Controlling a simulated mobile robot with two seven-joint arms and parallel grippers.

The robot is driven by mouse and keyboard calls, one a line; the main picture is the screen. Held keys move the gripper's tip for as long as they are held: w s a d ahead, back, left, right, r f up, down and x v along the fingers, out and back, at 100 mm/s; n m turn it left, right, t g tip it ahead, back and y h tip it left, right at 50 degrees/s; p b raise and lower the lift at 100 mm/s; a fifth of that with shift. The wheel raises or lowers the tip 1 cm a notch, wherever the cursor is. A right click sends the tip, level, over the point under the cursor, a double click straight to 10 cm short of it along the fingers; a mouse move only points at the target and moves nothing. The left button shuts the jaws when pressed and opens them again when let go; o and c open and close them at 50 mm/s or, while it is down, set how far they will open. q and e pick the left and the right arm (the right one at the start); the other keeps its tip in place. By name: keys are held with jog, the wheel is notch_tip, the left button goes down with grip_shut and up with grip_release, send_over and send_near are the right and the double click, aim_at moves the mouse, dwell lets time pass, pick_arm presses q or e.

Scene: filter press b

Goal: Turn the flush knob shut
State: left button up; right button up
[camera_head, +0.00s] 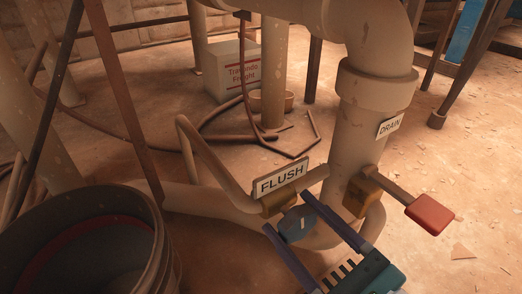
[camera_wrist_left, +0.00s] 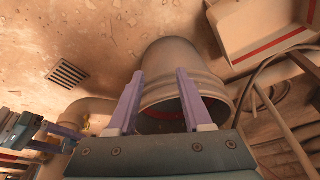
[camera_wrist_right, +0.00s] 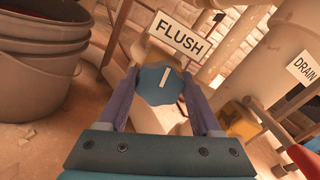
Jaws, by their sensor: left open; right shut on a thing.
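The flush knob (camera_head: 297,226) is blue and faceted with a white line on its face. It sits on the pipe below the FLUSH sign (camera_head: 281,179). My right gripper (camera_head: 288,212) has one finger on each side of the knob and is shut on it. In the right wrist view the knob (camera_wrist_right: 164,84) is between the fingers and its white line stands nearly upright, tilted slightly. My left gripper (camera_wrist_left: 160,74) is open and empty, with a grey bucket (camera_wrist_left: 158,92) beyond its fingers. The left gripper does not show in the head view.
A red drain handle (camera_head: 430,214) sticks out right of the knob, below the DRAIN sign (camera_head: 390,126). The large bucket (camera_head: 165,262) stands at the left. A thick vertical pipe (camera_head: 352,140) rises behind. A white box (camera_head: 230,72) stands farther back.

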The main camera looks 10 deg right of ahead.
jog(key=shift+m, duration=0.8)
jog(key=shift+r+b, duration=0.1)
jog(key=shift+b, duration=0.2)
jog(key=o, duration=1.4)
jog(key=shift+s+d, duration=0.1)
jog(key=shift+s, duration=0.15)
jog(key=p+v, duration=0.3)
jog(key=v, duration=0.6)
jog(key=shift+s, duration=0.2)
